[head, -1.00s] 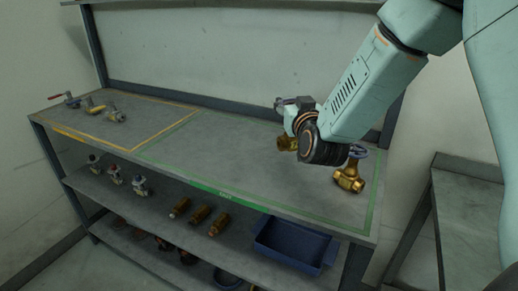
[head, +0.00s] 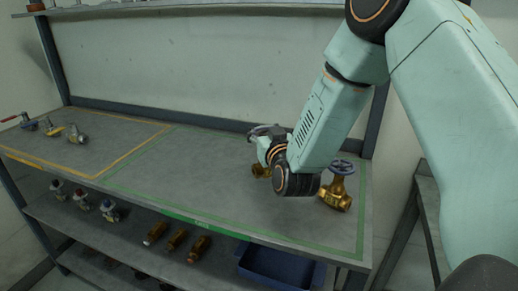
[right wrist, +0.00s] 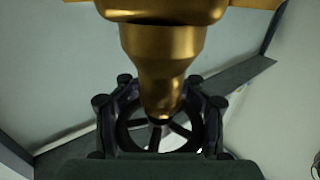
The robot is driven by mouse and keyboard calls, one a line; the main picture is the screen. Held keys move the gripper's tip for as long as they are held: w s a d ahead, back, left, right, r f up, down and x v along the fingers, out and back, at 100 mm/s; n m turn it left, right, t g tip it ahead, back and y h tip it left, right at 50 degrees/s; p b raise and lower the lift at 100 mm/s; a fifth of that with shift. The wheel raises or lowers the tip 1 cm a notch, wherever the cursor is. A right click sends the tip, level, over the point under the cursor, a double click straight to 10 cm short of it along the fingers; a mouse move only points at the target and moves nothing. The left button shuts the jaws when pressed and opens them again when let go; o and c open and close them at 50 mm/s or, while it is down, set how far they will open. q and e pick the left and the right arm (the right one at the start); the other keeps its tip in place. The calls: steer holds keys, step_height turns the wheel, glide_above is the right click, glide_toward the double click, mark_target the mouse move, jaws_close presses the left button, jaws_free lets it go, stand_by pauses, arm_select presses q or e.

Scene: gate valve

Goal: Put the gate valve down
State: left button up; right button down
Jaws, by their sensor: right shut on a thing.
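My right gripper (head: 268,146) is shut on a brass gate valve (head: 261,171). It is over the green-outlined area of the bench top, towards the back. The gripper and wrist hide part of the valve in the head view. In the right wrist view the valve's brass body (right wrist: 160,55) fills the upper middle, and its dark handwheel (right wrist: 160,130) sits between the fingers. I cannot tell whether the valve touches the bench. My left gripper is not in view.
A second gate valve (head: 338,190), brass with a blue handwheel, stands on the bench to the right of my wrist. Several valves (head: 76,135) lie in the yellow-outlined area at left. A blue bin (head: 275,268) and brass parts (head: 176,240) are on the shelf below. The middle bench top is clear.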

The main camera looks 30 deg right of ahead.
mark_target(258, 171)
steer(key=shift+a+f, duration=0.15)
steer(key=shift+f, duration=0.3)
step_height(258, 171, down, 3)
steer(key=shift+w+f+b, duration=0.15)
steer(key=shift+b, duration=0.15)
steer(key=c, duration=1.3)
jaws_free()
steer(key=shift+f, duration=0.2)
steer(key=o, duration=0.9)
steer(key=shift+c, duration=0.2)
steer(key=shift+r, duration=0.15)
steer(key=v, duration=1.2)
